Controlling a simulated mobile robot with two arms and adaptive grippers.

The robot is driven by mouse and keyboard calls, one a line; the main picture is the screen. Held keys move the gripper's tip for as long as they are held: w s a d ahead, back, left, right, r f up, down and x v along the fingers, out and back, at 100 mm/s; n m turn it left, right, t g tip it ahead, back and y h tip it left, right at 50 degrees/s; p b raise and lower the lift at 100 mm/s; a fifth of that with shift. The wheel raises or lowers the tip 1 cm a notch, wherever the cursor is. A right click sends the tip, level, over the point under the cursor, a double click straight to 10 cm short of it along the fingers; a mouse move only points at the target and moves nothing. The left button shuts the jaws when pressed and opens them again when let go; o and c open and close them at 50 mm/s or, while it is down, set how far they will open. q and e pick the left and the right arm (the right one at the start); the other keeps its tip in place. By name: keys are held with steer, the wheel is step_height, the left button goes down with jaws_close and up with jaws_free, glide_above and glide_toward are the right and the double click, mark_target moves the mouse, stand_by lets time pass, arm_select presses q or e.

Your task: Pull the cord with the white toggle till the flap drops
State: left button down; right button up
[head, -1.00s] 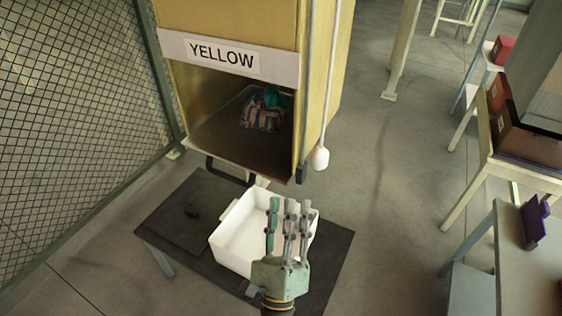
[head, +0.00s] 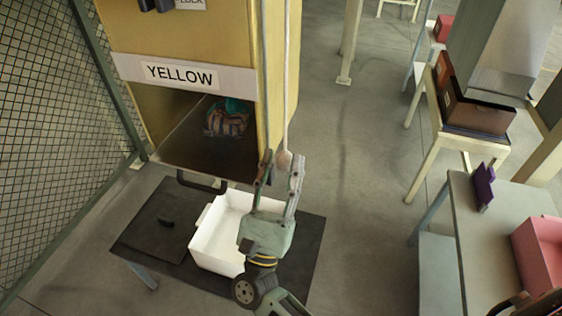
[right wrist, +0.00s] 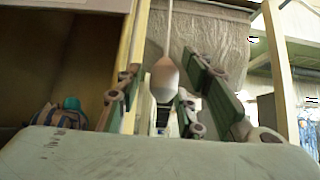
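The white toggle (head: 284,158) hangs on its cord (head: 287,80) at the right side of the yellow cabinet (head: 200,40). My right gripper (head: 281,162) is open, its fingers pointing up, with the toggle at its fingertips. In the right wrist view the toggle (right wrist: 165,78) hangs between the open fingers (right wrist: 158,92), with gaps visible on both sides. A striped bag with a teal part (head: 228,118) sits in the opening under the YELLOW label, on a dark panel (head: 185,140). I cannot tell whether this panel is the flap. My left gripper is not in view.
A white bin (head: 213,240) stands on a dark low table (head: 150,235) below the opening, partly behind my right gripper. A wire mesh fence (head: 50,130) stands at left. Tables with boxes (head: 475,108) stand at right; open floor (head: 360,170) lies between.

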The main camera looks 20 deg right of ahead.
steer(key=shift+c, duration=0.4)
steer(key=shift+s, duration=0.1)
jaws_close()
